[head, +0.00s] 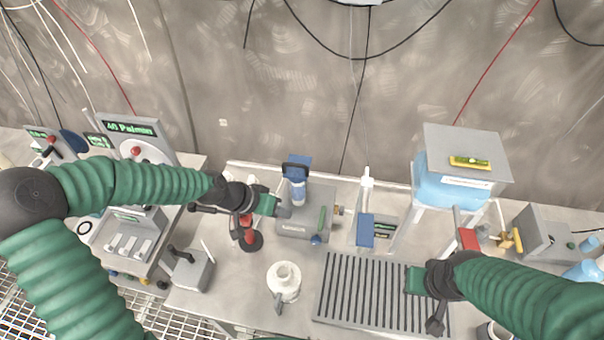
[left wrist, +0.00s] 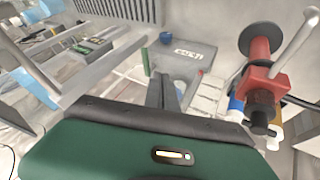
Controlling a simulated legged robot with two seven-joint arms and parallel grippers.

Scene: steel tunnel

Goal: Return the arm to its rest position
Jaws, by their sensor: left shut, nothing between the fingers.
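My left arm comes in from the left in the head view, with a green sleeve, bent at a dark elbow joint. Its gripper (head: 284,211) is shut and empty, in front of a grey device (head: 300,229) with a blue-and-black part (head: 295,183) on top. In the left wrist view the green hand fills the bottom and the narrow fingers (left wrist: 164,92) point away at the grey device (left wrist: 190,55); contact cannot be told. My right arm comes in from the right. Its gripper (head: 413,280) is over the ribbed grey drain rack (head: 350,290); its finger state is unclear.
A red valve-like stand (head: 248,236) is close beside my left wrist. A white jug (head: 284,280) stands in front. A water-blue tank (head: 450,185) on a stand is at right. A dial machine (head: 138,150) is at left. Cables hang along the wall.

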